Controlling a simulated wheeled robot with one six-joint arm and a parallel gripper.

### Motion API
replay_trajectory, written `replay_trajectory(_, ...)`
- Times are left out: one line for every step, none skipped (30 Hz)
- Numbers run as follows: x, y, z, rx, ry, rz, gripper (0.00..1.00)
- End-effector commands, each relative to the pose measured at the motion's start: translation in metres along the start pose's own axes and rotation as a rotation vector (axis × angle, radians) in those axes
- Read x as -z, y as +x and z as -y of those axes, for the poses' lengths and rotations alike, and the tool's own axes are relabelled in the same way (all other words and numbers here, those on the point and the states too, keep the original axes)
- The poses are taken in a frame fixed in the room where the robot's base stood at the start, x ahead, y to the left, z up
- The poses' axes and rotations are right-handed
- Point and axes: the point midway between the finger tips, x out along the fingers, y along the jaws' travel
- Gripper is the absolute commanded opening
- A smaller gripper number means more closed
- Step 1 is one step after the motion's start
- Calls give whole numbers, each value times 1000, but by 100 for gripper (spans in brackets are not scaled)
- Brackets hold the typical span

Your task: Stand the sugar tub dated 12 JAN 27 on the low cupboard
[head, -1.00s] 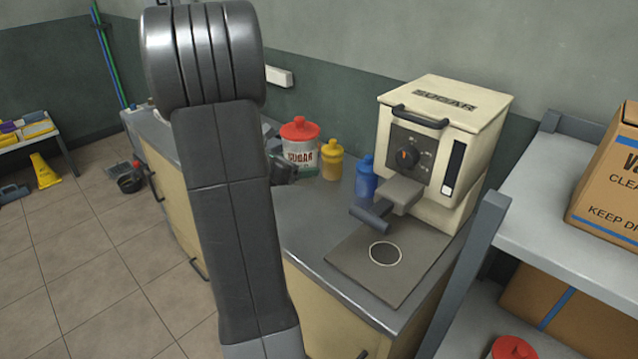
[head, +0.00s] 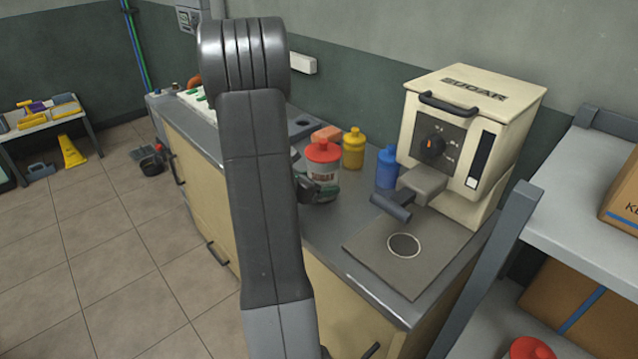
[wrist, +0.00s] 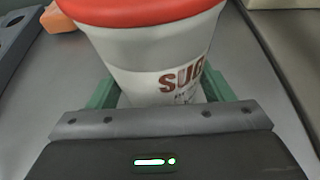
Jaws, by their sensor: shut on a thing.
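A white sugar tub with a red lid (head: 322,168) is upright in my gripper (head: 318,190), near the front of the steel-topped counter. In the wrist view the tub (wrist: 150,60) fills the space between the green fingers, which are shut on its sides. Part of its brown "SUGAR" lettering shows, but the date is too small to read. I cannot tell whether its base touches the counter. The counter (head: 300,235) has beige doors below; I cannot tell whether it is the low cupboard. Another red lid (head: 530,348) shows at the bottom right.
A yellow bottle (head: 353,150), blue bottle (head: 387,168) and orange block (head: 326,134) stand behind the tub. A cream sugar machine (head: 470,140) is to the right, beside a grey shelf (head: 590,200). The tiled floor (head: 110,240) at left is largely clear.

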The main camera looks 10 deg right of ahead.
Motion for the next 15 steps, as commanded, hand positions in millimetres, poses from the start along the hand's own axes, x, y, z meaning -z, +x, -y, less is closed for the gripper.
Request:
replay_trajectory(-1,0,0,0,1,2,35)
replay_trajectory(-1,0,0,0,1,2,35)
replay_trajectory(0,0,0,0,1,2,35)
replay_trajectory(0,0,0,0,1,2,35)
replay_trajectory(2,1,0,0,1,2,35)
replay_trajectory(3,1,0,-1,1,2,35)
replay_trajectory(3,2,0,0,1,2,35)
replay_trajectory(3,1,0,0,0,0,78)
replay_trajectory(3,1,0,0,0,0,86)
replay_trajectory(2,1,0,0,0,0,91)
replay_trajectory(2,1,0,0,0,0,96)
replay_trajectory(2,1,0,0,0,0,96)
replay_trajectory(2,1,0,0,-1,0,96)
replay_trajectory(2,1,0,0,-1,0,96)
replay_trajectory(2,1,0,0,-1,0,96)
